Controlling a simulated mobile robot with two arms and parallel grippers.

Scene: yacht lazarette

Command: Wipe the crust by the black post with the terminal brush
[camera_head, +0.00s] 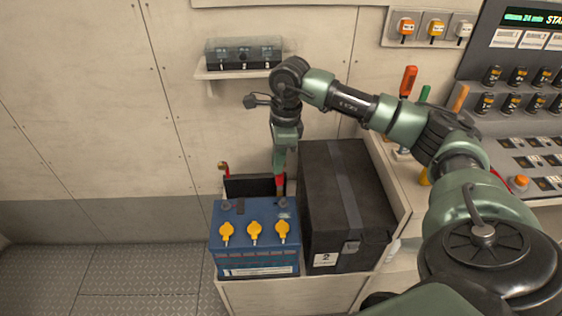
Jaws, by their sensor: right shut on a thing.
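The blue battery (254,243) with yellow caps stands on a pale shelf box. A round dark post (227,205) is at its back left; another post (283,203) is at its back right. My right gripper (281,160) points down over the battery's back right corner. It is shut on a slim red piece (280,182), apparently the terminal brush, whose lower end is at or just above the back right post. I cannot tell whether it touches. The crust is too small to make out. My left gripper is out of view.
A black case (345,205) with a grey strap stands close on the battery's right. A red-ended piece (223,168) rises behind the battery's left. A wall shelf (238,73) holds a clear-lidded box (243,53). A control panel (520,110) and colored-handled tools (408,82) are at right.

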